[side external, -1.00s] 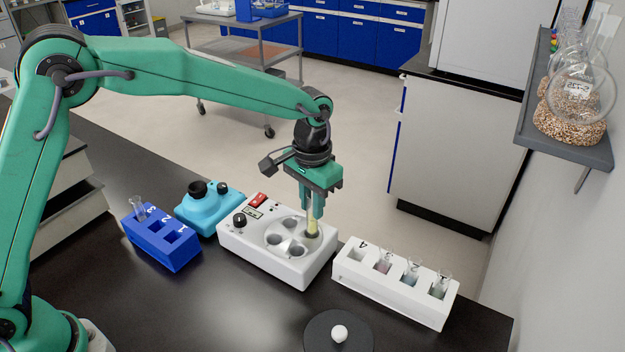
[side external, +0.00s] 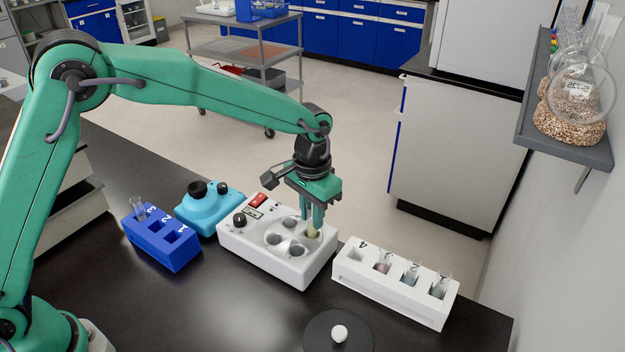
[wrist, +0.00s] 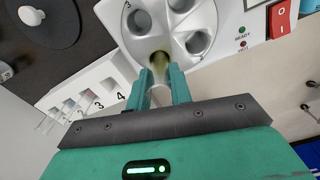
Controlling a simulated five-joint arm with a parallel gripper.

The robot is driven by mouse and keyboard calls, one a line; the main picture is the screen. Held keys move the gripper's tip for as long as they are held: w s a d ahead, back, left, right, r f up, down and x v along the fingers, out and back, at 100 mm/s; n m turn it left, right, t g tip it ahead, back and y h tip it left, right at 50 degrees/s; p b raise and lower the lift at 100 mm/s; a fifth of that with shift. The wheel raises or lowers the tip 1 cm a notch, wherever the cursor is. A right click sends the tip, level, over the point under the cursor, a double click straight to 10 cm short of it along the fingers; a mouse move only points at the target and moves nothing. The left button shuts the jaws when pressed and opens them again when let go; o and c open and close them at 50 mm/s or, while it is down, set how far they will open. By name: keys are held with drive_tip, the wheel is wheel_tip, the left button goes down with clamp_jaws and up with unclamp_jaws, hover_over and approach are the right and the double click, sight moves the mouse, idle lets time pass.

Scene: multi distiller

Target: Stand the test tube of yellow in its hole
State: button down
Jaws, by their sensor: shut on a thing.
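The test tube of yellow (side external: 312,234) is upright at the right-hand hole of the round plate on the white machine (side external: 262,262). Its lower part is hidden in the hole, and it shows in the wrist view (wrist: 159,63) between my fingers. My gripper (side external: 312,226) is shut on the tube's upper part, close above the plate; the fingers also show in the wrist view (wrist: 160,80). The plate's other holes look empty. I cannot tell whether the tube touches the bottom of its hole.
A white numbered rack (side external: 395,297) with several tubes stands just right of the machine; its slot 4 looks empty. A blue rack (side external: 170,250) with one tube and a light blue device (side external: 208,213) stand at left. A dark disc with a white ball (side external: 339,333) lies in front.

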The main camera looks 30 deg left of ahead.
drive_tip(key=shift+f, duration=0.6)
drive_tip(key=c, duration=1.2)
unclamp_jaws()
drive_tip(key=shift+r, duration=3.45)
drive_tip(key=shift+r, duration=0.15)
